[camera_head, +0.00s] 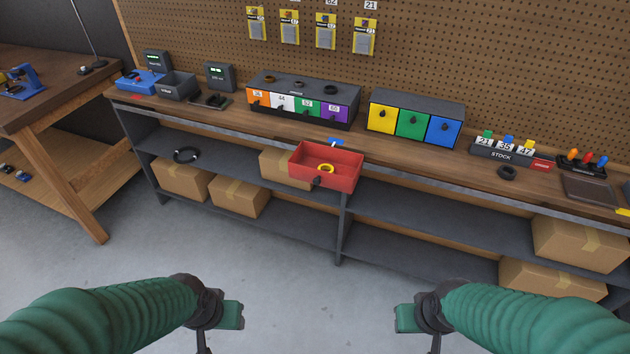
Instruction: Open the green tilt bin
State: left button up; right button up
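A dark grey cabinet (430,97) on the workbench has three coloured fronts side by side: yellow (381,118), green (411,124) and blue (444,130). Each has a small dark knob, and all three look closed. A second cabinet to its left has numbered orange, white, green (306,107) and purple fronts, also closed. My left gripper (228,315) and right gripper (407,318) are low in the picture, above the floor in front of the bench and well apart from both cabinets. Their finger gaps cannot be made out.
A red open drawer (326,168) with a yellow ring inside juts out from the bench front, below and left of the three-front cabinet. A stock block (500,150) and a black ring (507,173) lie to the right. Cardboard boxes (580,243) fill lower shelves. The floor is clear.

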aim_at(413, 121)
jog(key=i+l, duration=0.2)
jog(key=i, duration=0.4)
jog(key=i+l+z, duration=0.15)
jog(key=i, duration=0.5)
